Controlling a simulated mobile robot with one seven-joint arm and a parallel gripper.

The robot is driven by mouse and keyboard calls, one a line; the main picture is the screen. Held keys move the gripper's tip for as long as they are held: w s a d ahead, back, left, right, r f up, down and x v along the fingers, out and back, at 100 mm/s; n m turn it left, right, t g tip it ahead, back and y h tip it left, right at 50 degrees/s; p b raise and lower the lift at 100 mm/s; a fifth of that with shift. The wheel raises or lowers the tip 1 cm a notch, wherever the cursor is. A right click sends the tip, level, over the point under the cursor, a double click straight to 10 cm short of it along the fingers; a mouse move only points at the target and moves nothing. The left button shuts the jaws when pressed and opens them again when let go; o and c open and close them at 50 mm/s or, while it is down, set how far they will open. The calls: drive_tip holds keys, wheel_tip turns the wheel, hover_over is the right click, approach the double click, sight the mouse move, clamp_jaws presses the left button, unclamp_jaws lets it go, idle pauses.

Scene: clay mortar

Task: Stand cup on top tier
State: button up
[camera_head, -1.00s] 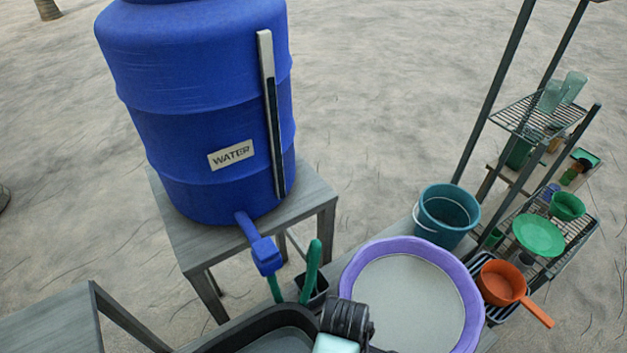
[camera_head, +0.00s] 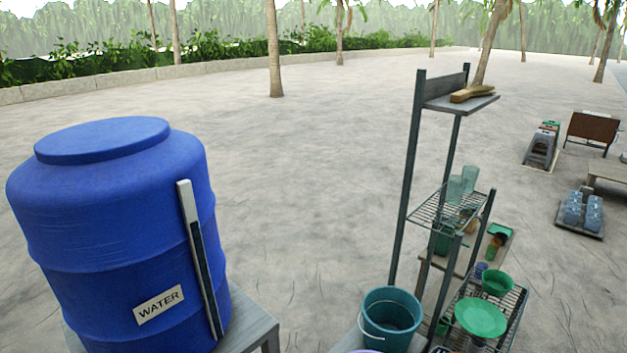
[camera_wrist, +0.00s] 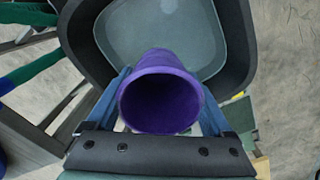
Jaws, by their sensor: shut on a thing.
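A purple cup (camera_wrist: 160,104) is in the wrist view, its round open mouth facing the camera. My gripper (camera_wrist: 164,82) is shut on it, with one blue finger on each side. The cup and gripper are over a dark basin (camera_wrist: 240,45).
A lower wire tier (camera_head: 515,305) holds a green plate (camera_head: 481,317) and a green bowl (camera_head: 497,283). A teal bucket (camera_head: 391,312) stands left of the rack. A large blue water barrel (camera_head: 110,230) stands at the left. Open sand lies between barrel and rack.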

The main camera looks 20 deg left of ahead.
drive_tip(key=w+d+f+m+b, duration=0.1)
drive_tip(key=w+d+m+b, duration=0.5)
drive_tip(key=d+m, duration=0.3)
drive_tip(key=w+d+f+m+b, duration=0.2)
drive_tip(key=w+d+m+b, duration=0.4)
drive_tip(key=m, duration=0.9)
drive_tip(key=d+b, duration=0.1)
drive_tip(key=d, duration=0.2)
drive_tip(key=shift+w+f+b, duration=0.15)
drive_tip(key=shift+f+b, duration=0.05)
drive_tip(key=shift+b, duration=0.2)
